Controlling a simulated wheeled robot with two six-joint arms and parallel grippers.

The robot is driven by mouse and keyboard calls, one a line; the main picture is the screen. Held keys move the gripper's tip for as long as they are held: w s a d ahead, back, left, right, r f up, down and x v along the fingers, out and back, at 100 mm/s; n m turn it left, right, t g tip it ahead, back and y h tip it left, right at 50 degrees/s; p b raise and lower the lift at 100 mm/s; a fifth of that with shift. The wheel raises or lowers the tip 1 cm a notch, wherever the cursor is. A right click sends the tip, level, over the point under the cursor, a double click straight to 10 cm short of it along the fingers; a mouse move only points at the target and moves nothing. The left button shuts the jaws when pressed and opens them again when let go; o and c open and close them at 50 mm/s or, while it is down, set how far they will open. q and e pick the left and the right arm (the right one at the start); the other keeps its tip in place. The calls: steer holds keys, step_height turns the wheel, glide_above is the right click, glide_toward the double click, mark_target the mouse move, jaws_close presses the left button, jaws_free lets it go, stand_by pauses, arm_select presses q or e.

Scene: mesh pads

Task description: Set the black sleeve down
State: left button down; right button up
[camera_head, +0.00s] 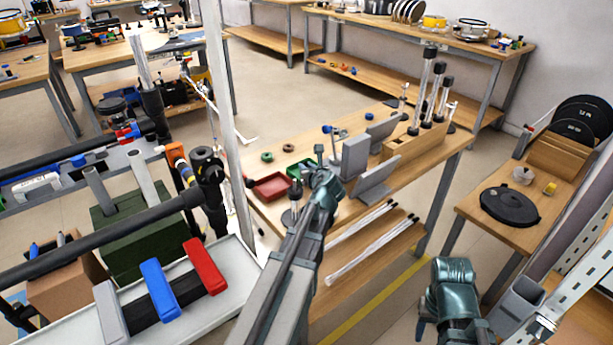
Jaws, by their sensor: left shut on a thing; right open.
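My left gripper (338,178) is over the near part of the middle wooden table (281,155). Its jaws are shut on the black sleeve, which my wrist mostly hides. A small black upright piece on a dark round base (291,217) shows just left of that wrist; I cannot tell whether it belongs to the sleeve.
Grey upright plates (356,157) and a wooden block (419,145) with black-topped clear tubes stand close to the right. A red tray (271,187) and green tray (302,167) lie to the left. White rods (360,243) lie on the shelf below. A metal post (224,110) rises at left.

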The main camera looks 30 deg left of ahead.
arm_select(q)
steer(key=shift+f, duration=0.6)
steer(key=shift+r, duration=0.15)
arm_select(e)
steer(key=shift+f, duration=0.45)
arm_select(q)
steer(key=c, duration=0.8)
jaws_free()
steer(key=shift+c, duration=0.2)
arm_select(e)
steer(key=shift+f, duration=0.15)
arm_select(q)
steer(key=shift+r, duration=0.1)
steer(key=p+v, duration=0.4)
steer(key=v, duration=0.8)
arm_select(e)
step_height(320, 180, up, 5)
steer(key=shift+f, duration=0.1)
